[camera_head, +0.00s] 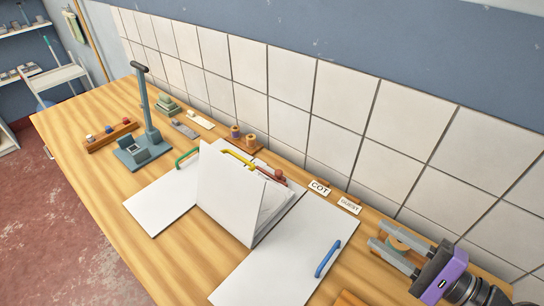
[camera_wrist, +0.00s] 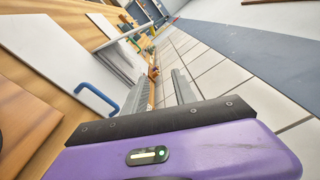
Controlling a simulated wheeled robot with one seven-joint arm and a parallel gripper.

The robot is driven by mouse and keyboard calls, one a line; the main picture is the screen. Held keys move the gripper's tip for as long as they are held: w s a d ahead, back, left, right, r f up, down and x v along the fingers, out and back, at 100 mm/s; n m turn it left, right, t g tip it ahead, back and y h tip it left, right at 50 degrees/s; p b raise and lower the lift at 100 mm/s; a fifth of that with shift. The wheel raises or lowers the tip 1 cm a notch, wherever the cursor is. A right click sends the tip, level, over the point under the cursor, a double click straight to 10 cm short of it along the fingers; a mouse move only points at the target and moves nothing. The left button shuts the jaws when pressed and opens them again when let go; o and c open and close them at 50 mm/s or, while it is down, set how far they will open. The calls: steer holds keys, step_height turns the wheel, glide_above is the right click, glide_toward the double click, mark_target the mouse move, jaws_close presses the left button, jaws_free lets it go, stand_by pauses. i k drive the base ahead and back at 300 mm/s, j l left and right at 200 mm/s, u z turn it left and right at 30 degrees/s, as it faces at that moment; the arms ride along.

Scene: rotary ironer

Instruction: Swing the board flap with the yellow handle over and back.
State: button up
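The board flap (camera_head: 228,195) is a white panel standing steeply raised in the middle of the bench, with its broad face toward the front. Its yellow handle (camera_head: 238,158) shows along the top edge. My gripper (camera_head: 376,235) is at the lower right, well apart from the flap, past the blue-handled panel. In the wrist view its two grey fingers (camera_wrist: 158,84) are spread with a clear gap and nothing held between them. I cannot make out the yellow handle for certain in the wrist view.
A flat white panel with a green handle (camera_head: 187,157) lies left of the flap. Another with a blue handle (camera_head: 327,259) lies right, also in the wrist view (camera_wrist: 97,96). A red handle (camera_head: 274,176) is behind the flap. The tiled wall (camera_head: 290,105) bounds the bench.

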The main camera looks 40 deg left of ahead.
mark_target(230, 193)
steer(key=j, duration=1.45)
steer(key=k, duration=0.05)
